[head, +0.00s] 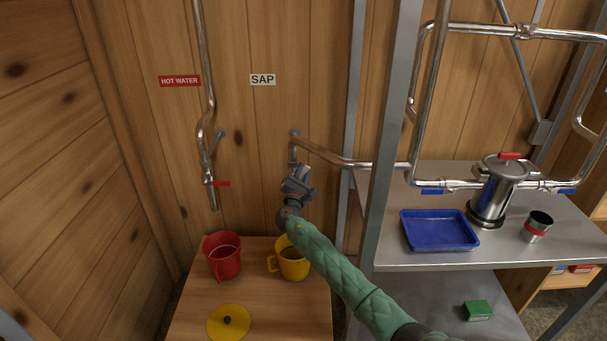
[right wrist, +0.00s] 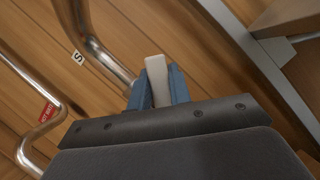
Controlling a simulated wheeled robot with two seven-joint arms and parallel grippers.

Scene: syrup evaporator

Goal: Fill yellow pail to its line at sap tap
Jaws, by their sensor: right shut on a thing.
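The yellow pail (head: 294,270) stands upright on the wooden table below the sap tap, its handle to the left. Its inside looks dark; I cannot make out the line or the level. The sap tap (head: 293,150) comes off a steel pipe beside the SAP sign (head: 262,80). My right gripper (head: 297,180) is at the tap, above the pail, and hides most of its lower part. In the right wrist view its blue fingers (right wrist: 158,85) are shut on a pale tap lever (right wrist: 157,68). My left gripper is not in view.
A red pail (head: 222,262) stands left of the yellow one, with a yellow lid (head: 228,321) in front. The hot water tap (head: 211,180) hangs above left. A metal shelf (head: 420,259) at right holds a blue tray (head: 438,230), a steel pot (head: 496,190) and a cup (head: 537,226).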

